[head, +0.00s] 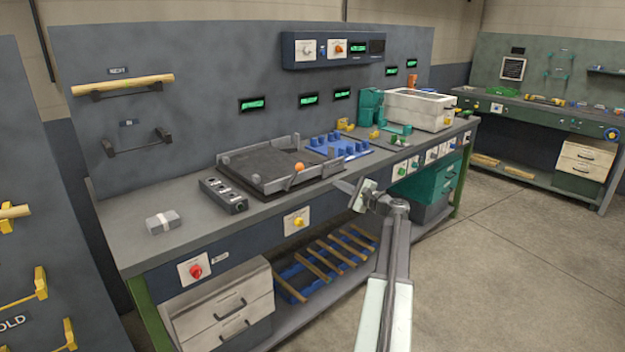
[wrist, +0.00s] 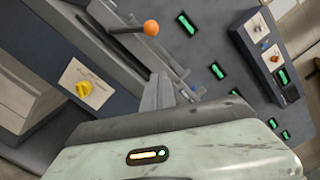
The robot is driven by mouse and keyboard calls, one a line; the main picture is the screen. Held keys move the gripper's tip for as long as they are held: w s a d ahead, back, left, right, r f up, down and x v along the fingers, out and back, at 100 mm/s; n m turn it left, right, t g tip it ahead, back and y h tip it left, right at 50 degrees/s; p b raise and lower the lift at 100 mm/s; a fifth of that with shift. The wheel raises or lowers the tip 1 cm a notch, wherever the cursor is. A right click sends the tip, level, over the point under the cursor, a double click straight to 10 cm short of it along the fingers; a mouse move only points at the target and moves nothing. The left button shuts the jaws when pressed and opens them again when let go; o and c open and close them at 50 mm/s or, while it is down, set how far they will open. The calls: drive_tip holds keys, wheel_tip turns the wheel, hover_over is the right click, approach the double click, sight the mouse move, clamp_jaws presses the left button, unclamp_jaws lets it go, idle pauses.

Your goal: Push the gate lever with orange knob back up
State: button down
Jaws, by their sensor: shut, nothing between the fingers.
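The gate lever (head: 290,182) carries an orange knob (head: 299,167) and stands at the front edge of a dark, walled tray (head: 262,176) on the workbench. My gripper (head: 342,187) is to the right of the lever in the head view, in front of the bench edge. Its fingers (wrist: 163,88) are shut and empty, pointing toward the lever. They appear apart from the knob.
A yellow knob (head: 297,222) and a red knob (head: 195,271) are on the bench front. Open floor lies at the right.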

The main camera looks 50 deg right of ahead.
drive_tip(key=w+a+r+p, duration=0.2)
drive_tip(key=w+a, duration=0.1)
drive_tip(key=w, duration=0.8)
drive_tip(key=shift+a+r, duration=0.15)
drive_tip(key=shift+r, duration=0.05)
